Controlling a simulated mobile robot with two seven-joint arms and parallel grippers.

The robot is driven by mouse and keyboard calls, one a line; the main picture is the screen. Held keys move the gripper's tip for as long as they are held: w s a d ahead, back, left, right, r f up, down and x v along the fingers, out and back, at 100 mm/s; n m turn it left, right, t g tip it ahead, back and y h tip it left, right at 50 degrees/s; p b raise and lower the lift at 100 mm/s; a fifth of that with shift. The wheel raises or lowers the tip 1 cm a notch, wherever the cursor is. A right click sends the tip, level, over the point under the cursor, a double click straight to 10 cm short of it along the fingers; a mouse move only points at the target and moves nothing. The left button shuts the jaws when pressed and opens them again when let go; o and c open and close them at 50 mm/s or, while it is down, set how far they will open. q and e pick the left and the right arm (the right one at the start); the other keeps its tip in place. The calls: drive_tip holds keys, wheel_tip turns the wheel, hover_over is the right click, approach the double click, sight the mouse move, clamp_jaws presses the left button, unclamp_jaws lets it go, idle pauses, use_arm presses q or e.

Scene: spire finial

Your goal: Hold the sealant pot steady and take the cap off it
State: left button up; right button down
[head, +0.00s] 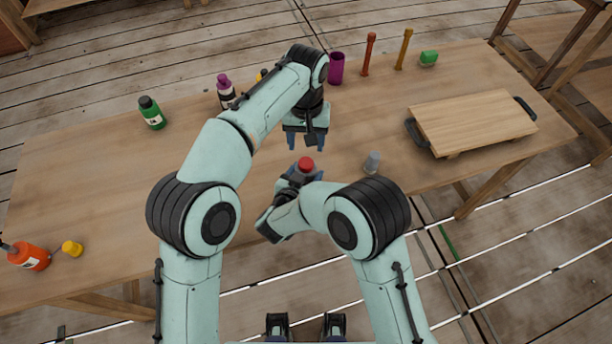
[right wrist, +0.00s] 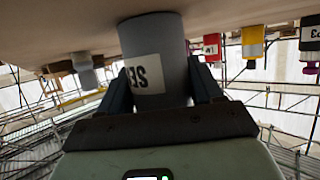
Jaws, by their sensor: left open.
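The sealant pot (right wrist: 156,60) is a grey cylinder with a white label, close up in the right wrist view, which shows the table at the top. Its red cap (head: 305,163) shows in the head view, on top of the pot; the pot's body is mostly hidden there by my right arm. My right gripper (right wrist: 162,85) has one finger on each side of the pot and looks closed on it. My left gripper (head: 306,139) is open and empty, pointing down just behind the red cap and apart from it.
A small grey piece (head: 372,162) stands right of the pot. A wooden board (head: 475,118) with dark handles lies further right. Behind stand a purple cup (head: 336,69), a purple-capped bottle (head: 226,91) and a green bottle (head: 152,113). An orange bottle (head: 30,256) is far left.

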sight(306, 163)
use_arm(q)
drive_tip(key=m, duration=0.5)
drive_tip(key=shift+m, duration=0.3)
drive_tip(key=m, duration=2)
drive_tip(key=shift+m, duration=0.3)
drive_tip(key=shift+f+m, duration=0.3)
drive_tip(key=shift+m, duration=0.1)
wheel_tip(306, 163, down, 7)
drive_tip(key=shift+f, duration=0.2)
